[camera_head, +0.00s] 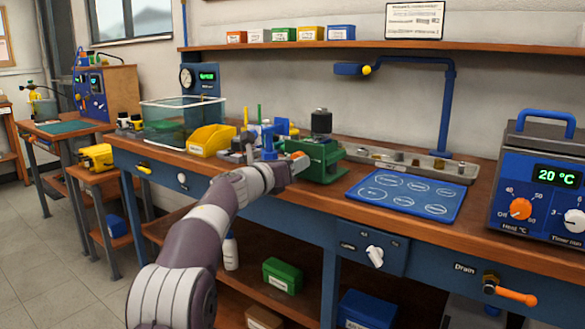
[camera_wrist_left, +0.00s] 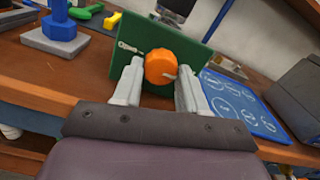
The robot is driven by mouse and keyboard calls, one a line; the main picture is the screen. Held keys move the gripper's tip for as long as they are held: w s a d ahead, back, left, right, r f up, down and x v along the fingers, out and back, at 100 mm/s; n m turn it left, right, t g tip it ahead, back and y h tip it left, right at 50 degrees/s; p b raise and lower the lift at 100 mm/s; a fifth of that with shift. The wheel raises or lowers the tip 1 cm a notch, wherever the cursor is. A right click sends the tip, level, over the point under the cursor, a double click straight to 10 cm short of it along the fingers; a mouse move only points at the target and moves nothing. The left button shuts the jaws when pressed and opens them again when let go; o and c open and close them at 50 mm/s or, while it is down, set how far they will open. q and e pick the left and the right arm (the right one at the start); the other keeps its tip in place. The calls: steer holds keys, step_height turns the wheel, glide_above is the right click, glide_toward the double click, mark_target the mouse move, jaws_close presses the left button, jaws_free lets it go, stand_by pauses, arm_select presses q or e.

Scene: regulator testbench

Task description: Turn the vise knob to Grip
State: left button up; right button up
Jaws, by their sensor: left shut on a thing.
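The green vise (camera_head: 325,163) stands at the front of the workbench. Its orange knob (camera_wrist_left: 160,66) is on the green front plate (camera_wrist_left: 188,48) in the left wrist view. A pale mark shows at the knob's lower right, and a small pale piece sits on the plate to its upper left. My left gripper (camera_wrist_left: 160,82) is shut on the knob, one finger on each side. In the head view, my left gripper (camera_head: 293,164) covers part of the vise front. I cannot read any Grip label. My right gripper is not in view.
A blue mat (camera_head: 405,196) lies right of the vise, with a long metal tray (camera_head: 459,170) behind it. A yellow bin (camera_head: 212,139) and small blue tools stand to the left. A blue heater box (camera_head: 540,180) is at the far right.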

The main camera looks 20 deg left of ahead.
arm_select(q)
steer(key=shift+m, duration=0.3)
steer(key=o, duration=1.1)
steer(key=shift+c, duration=0.2)
steer(key=b+v, duration=0.1)
steer(key=v, duration=1.1)
steer(key=shift+s+b, duration=0.3)
steer(key=shift+a, duration=0.15)
